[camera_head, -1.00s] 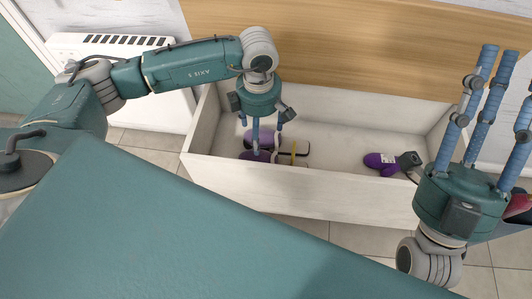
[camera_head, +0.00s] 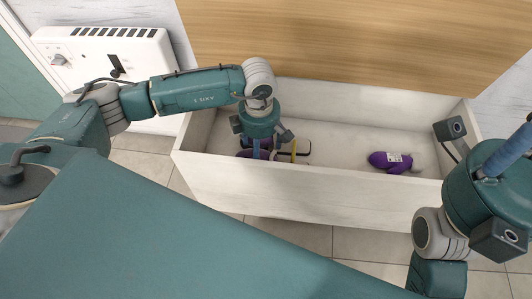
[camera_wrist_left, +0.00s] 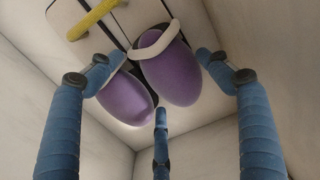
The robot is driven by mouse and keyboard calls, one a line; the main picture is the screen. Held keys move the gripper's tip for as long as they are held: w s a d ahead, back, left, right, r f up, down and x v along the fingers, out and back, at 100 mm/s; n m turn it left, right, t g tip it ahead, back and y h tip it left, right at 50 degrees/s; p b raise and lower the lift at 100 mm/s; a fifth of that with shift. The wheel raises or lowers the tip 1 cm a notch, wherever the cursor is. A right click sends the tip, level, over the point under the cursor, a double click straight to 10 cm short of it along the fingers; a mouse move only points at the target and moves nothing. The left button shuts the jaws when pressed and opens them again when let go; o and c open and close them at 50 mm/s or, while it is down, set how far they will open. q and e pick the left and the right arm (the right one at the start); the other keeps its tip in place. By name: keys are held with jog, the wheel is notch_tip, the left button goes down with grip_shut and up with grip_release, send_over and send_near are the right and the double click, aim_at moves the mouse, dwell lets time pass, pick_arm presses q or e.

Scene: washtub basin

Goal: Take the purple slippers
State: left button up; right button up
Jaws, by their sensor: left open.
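Two purple slippers lie side by side at the left end of a white tub (camera_head: 310,179). In the head view they are mostly hidden behind my left gripper (camera_head: 264,152); one purple part (camera_head: 244,154) shows. In the left wrist view, the left slipper (camera_wrist_left: 125,98) and the right slipper (camera_wrist_left: 172,72) show clearly. My left gripper points down into the tub, open, its blue fingers spread around the slippers with nothing held. I cannot tell whether a finger touches them. My right gripper (camera_head: 512,152) is cut off at the right edge, its fingers mostly out of frame.
A purple bottle-like object with a white label (camera_head: 390,161) lies in the tub's right half. A yellow bar (camera_head: 293,150) and a pale, dark-edged item lie by the slippers. The tub's walls surround the left gripper. The tub's middle floor is clear.

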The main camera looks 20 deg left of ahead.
pick_arm(q)
notch_tip(320, 180, down, 2)
jog(key=shift+f, duration=0.2)
jog(key=shift+r, duration=0.1)
jog(key=c, duration=1)
jog(key=shift+r, duration=0.1)
